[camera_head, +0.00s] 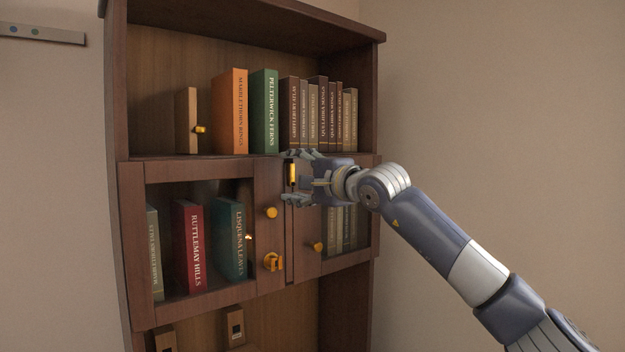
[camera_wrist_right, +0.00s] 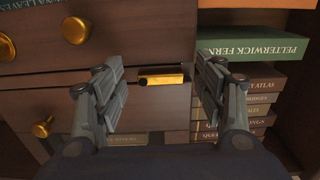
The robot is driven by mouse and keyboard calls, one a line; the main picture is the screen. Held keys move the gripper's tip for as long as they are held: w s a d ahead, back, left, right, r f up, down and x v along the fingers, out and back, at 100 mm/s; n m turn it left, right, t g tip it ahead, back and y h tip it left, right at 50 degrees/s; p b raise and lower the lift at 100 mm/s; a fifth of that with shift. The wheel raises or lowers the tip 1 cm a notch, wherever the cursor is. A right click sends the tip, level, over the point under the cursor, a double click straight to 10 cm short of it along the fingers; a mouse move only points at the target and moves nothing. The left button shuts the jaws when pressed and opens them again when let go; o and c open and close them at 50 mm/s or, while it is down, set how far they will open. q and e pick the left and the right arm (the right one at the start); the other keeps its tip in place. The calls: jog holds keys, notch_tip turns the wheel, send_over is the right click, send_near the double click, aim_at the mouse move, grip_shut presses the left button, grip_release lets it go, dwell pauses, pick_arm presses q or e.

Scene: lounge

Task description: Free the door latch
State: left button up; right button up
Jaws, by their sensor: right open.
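The cabinet has two glazed doors, a left door (camera_head: 217,308) and a narrower right door (camera_head: 350,258); both look closed. A small upright gold latch piece (camera_head: 292,175) sits near where the doors meet, at the top. My right gripper (camera_head: 291,181) is open there, with one finger above and one below the piece. My left gripper is out of view.
Round gold knobs sit on the left door (camera_head: 271,212) and the right door (camera_head: 318,246). Above the doors, an orange book (camera_head: 230,112), a green book (camera_head: 263,110) and several brown books (camera_head: 318,118) stand on the open shelf, close above my right gripper. Wall space to the right is clear.

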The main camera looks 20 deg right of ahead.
jog(key=v, duration=1.1)
jog(key=shift+s, duration=0.25)
